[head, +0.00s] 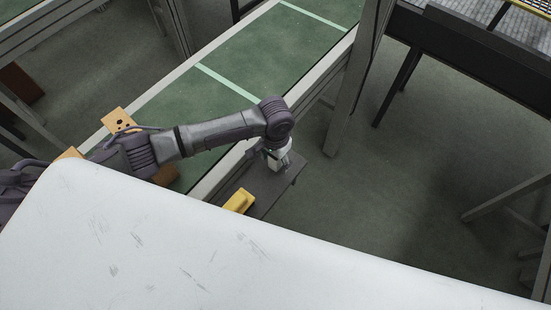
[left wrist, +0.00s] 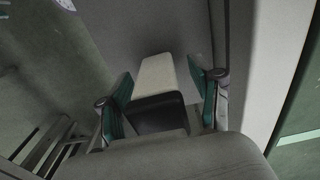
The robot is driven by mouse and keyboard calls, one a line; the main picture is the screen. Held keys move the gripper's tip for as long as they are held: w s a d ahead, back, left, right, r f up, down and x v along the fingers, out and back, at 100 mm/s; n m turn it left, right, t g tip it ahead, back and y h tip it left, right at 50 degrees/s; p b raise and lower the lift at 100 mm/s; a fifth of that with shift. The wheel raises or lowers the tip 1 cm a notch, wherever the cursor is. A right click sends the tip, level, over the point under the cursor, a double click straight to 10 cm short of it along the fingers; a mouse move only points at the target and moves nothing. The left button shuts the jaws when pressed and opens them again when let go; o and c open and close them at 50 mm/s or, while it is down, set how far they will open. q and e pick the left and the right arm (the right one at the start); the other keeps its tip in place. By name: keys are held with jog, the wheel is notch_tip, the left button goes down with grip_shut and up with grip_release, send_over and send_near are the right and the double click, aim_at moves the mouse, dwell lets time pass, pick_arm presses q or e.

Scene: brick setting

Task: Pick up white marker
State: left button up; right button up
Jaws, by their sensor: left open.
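The white marker (left wrist: 157,76) shows in the left wrist view as a pale, blocky bar with a black end (left wrist: 158,112) nearer the camera. It lies between the two green-padded fingers of my left gripper (left wrist: 162,88), which are open on either side of it, with gaps visible. In the head view my left gripper (head: 278,162) points down over a small dark grey surface (head: 264,186) beside the conveyor. I cannot clearly make out the marker there. My right gripper is in neither view.
A yellow object (head: 240,201) lies on the dark surface, near my left gripper. A green conveyor (head: 245,62) with a pale rail runs behind my arm. A cardboard box (head: 117,120) stands at the left. A grey post (head: 352,85) rises to the right; open floor lies beyond.

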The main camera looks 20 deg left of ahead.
pick_arm(q)
jog(key=c, duration=1)
grip_shut()
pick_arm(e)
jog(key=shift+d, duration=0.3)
pick_arm(q)
jog(key=shift+r, duration=0.1)
jog(key=shift+r, duration=0.5)
notch_tip(320, 180, up, 3)
jog(key=shift+f+b, duration=0.15)
jog(key=shift+b, duration=0.35)
jog(key=s+d+r+b, duration=0.2)
jog(key=s+d+r, duration=0.2)
jog(key=d+r, duration=0.3)
jog(key=shift+d, duration=2)
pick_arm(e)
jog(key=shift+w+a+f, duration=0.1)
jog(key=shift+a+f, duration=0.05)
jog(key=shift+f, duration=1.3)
pick_arm(q)
jog(key=shift+r, duration=0.1)
